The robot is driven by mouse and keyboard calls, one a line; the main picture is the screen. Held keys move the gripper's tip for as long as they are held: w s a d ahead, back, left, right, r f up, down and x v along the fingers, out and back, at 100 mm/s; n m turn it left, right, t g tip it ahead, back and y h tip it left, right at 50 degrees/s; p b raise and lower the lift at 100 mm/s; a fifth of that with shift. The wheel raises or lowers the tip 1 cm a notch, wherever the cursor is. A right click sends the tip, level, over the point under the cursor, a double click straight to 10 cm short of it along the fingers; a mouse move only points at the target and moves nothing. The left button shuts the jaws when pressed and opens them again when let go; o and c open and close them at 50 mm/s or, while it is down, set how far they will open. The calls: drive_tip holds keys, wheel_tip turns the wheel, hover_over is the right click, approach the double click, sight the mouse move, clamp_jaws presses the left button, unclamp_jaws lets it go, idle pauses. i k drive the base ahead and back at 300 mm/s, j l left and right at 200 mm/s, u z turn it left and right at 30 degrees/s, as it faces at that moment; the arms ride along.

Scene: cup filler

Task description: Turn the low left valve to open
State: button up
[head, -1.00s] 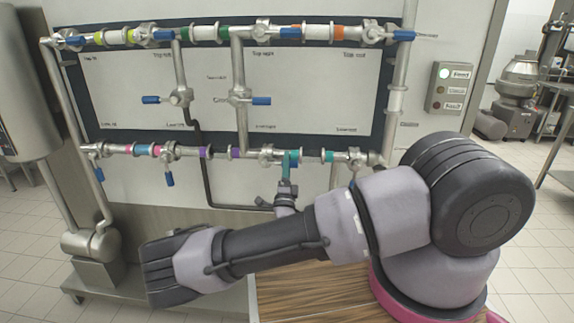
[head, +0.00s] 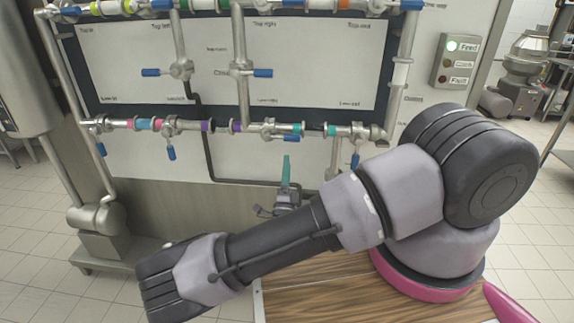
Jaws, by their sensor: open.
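The low left valve (head: 169,128) sits on the lower pipe, under the "Low left" label. Its blue handle (head: 171,153) hangs down, across the line of the pipe. My gripper (head: 286,160) is below the lower pipe and well to the right of this valve, under the low right valve (head: 267,131). My forearm covers part of the area below.
The low right valve's blue handle (head: 285,139) lies along the pipe. The low-in handle (head: 101,149) and low-out handle (head: 355,160) hang down. A dark bent pipe (head: 208,160) runs down between low left and my gripper. A wooden surface (head: 340,290) lies under my arm.

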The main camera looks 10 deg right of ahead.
sight(166, 133)
drive_tip(key=i+j+u, duration=0.7)
drive_tip(key=k+j, duration=0.05)
